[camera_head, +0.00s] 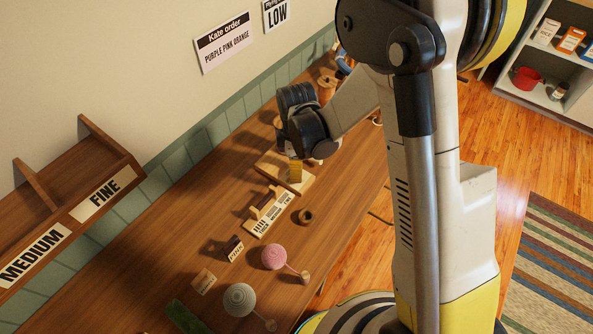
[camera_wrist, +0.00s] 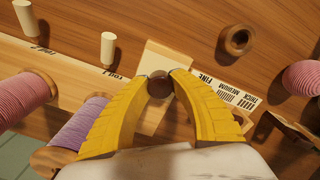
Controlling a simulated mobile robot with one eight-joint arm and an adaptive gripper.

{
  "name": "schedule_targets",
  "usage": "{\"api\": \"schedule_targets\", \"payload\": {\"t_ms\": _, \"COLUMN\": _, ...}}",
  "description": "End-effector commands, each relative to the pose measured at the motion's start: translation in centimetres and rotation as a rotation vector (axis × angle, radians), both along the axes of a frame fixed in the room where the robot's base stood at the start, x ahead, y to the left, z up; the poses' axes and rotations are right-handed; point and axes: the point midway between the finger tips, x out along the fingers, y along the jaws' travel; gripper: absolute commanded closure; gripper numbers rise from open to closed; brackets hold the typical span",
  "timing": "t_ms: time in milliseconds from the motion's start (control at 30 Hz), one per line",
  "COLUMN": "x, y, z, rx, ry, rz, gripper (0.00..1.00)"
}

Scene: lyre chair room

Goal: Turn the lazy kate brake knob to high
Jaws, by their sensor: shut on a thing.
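My gripper (camera_wrist: 159,84) has two yellow curved fingers, pointing down with their tips closed on a dark brown round knob (camera_wrist: 159,87). The knob sits over a pale wooden block; its marks, if any, are hidden or too small to read. The lazy kate (camera_wrist: 84,74) is a long wooden board with pegs and small labels in the wrist view. A pink spool (camera_wrist: 25,98) and a purple spool (camera_wrist: 80,122) are at its left. In the head view my gripper (camera_head: 295,172) is low over the bench, beside a dark brown bar (camera_head: 277,181).
A card reading FINE, MEDIUM, THICK (camera_wrist: 228,92) lies beside the pale block. A wooden ring (camera_head: 305,216), a pink ball (camera_head: 274,257) and a grey ball (camera_head: 239,300) rest on the bench (camera_head: 190,236). A wall sign reads LOW (camera_head: 277,15). Shelves (camera_head: 75,185) stand at left.

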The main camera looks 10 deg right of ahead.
Motion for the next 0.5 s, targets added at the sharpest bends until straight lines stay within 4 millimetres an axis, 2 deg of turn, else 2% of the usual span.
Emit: {"api": "schedule_targets", "payload": {"t_ms": 500, "x": -0.01, "y": 0.00, "z": -0.14, "rx": 0.000, "ry": 0.000, "rz": -0.483, "gripper": 1.00}}
